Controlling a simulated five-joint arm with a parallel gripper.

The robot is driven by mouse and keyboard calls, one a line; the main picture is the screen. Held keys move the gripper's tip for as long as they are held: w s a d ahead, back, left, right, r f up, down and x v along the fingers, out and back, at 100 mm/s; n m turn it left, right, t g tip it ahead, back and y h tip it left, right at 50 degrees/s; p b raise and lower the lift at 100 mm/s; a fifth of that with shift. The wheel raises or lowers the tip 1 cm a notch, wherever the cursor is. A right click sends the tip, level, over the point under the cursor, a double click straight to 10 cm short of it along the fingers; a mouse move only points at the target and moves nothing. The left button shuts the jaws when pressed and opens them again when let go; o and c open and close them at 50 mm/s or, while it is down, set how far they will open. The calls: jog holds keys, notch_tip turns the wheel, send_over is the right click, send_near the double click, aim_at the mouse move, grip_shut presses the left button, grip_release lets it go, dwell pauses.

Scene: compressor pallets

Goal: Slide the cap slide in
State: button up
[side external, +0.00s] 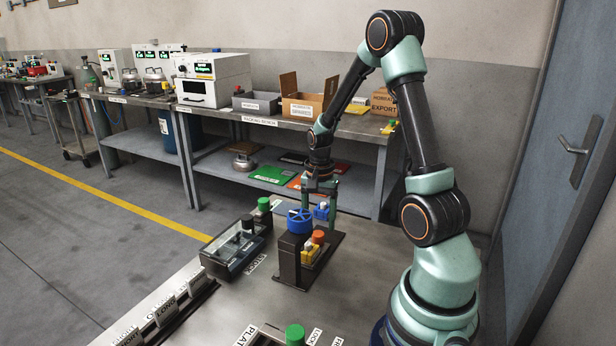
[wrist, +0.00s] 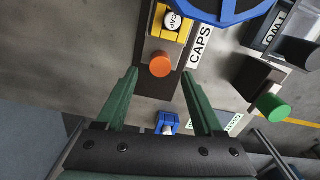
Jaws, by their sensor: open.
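A dark fixture labelled CAPS (wrist: 200,46) carries an orange knob (wrist: 160,64) on a dark strip, which appears to be the cap slide. A yellow block (wrist: 171,35) with a white round top marked CAP sits beside the knob. In the side view the orange knob (side external: 318,236) and yellow block (side external: 309,256) are at the fixture's front. My gripper (side external: 320,203) is open and points down behind the fixture. In the wrist view the fingertips (wrist: 159,76) are spread, with the knob just beyond the gap between them. I cannot tell their height or any contact.
A blue wheel (side external: 299,220) tops the fixture. A small blue block (side external: 322,212) with a white top is near my fingers; it also shows in the wrist view (wrist: 167,123). A clear-lidded box (side external: 237,249) and a green knob (side external: 263,203) stand left. The table's right middle is bare.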

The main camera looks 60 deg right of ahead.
aim_at(319, 233)
jog(key=shift+f, duration=1.95)
grip_shut()
